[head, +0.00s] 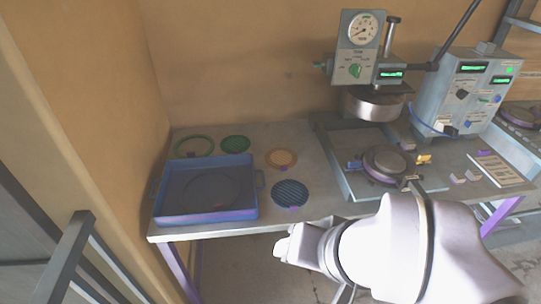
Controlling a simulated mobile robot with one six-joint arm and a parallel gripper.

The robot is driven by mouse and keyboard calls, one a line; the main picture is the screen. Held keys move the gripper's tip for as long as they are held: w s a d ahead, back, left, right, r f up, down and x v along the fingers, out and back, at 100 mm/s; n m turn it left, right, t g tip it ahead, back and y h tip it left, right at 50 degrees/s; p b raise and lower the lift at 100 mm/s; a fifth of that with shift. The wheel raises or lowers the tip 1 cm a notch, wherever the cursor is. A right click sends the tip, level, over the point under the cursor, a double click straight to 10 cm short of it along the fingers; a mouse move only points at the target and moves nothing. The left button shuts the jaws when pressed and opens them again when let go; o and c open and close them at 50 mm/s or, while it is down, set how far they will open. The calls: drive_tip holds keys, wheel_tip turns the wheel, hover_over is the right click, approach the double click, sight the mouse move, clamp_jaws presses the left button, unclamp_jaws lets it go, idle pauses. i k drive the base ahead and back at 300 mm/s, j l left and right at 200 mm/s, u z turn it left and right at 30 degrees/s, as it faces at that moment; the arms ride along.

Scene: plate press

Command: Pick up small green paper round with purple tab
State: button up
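A flat green round (235,144) lies on the grey bench behind the blue tray. It is small in the view, and I cannot make out a purple tab on it. A larger green ring (194,146) with a small dark tab at its front lies to its left. My gripper (284,246) shows at the left end of my white arm, in front of the bench edge and well apart from the green round. Its fingers are not clear, so I cannot tell whether it is open or shut. I see nothing held in it.
The blue tray (243,212) has raised walls and holds a dark round. An orange round (281,158) and a dark blue ribbed round (290,193) with a purple tab lie to its right. The press (375,104) and a control box (466,88) stand further right.

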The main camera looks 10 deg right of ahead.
sight(233, 144)
drive_tip(key=i+j, duration=0.4)
drive_tip(key=i, duration=0.15)
drive_tip(key=i+j+z, duration=0.1)
drive_tip(key=i+j, duration=0.3)
drive_tip(key=i, duration=0.15)
